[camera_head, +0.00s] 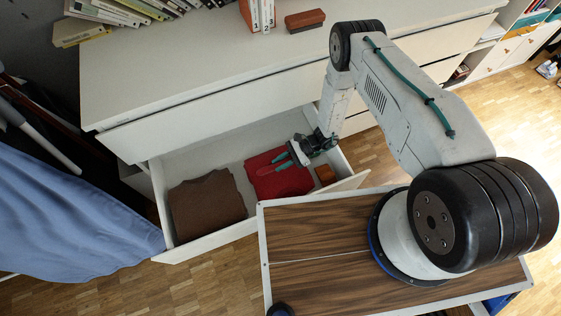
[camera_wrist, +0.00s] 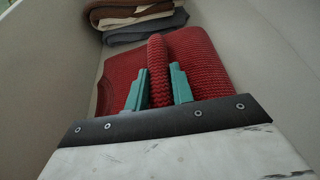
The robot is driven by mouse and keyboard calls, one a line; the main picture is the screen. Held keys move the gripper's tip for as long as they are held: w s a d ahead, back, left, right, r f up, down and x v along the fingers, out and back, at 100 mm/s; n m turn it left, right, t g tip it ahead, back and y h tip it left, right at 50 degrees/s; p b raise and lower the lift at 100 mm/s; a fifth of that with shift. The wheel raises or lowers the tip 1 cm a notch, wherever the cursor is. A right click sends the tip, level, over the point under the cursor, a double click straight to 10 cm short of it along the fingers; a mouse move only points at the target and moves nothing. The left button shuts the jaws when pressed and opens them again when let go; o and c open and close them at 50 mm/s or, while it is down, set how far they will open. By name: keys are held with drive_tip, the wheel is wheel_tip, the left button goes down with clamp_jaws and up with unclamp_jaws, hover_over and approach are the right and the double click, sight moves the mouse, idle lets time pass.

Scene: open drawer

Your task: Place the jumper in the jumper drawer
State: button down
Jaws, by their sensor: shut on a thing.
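The red knitted jumper (camera_head: 283,178) is folded inside the open drawer (camera_head: 213,241), on its right side. My gripper (camera_head: 284,164) is down in the drawer at the jumper. In the wrist view its two green fingers (camera_wrist: 158,88) are shut on a raised fold of the red jumper (camera_wrist: 200,58). A folded brown garment (camera_head: 207,203) lies in the left part of the drawer, apart from the red one. In the wrist view, a stack of folded brown and grey garments (camera_wrist: 138,22) lies beyond the red jumper.
The white dresser top (camera_head: 200,70) stands above the drawer, with books (camera_head: 120,12) and a red-brown box (camera_head: 305,20) on it. A blue cloth (camera_head: 70,220) hangs at the left. Drawer walls rise close around my gripper.

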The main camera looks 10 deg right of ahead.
drive_tip(key=c, duration=1.2)
unclamp_jaws()
drive_tip(key=shift+f, duration=0.15)
drive_tip(key=shift+r, duration=0.4)
drive_tip(key=v, duration=1.2)
drive_tip(key=shift+r, duration=0.2)
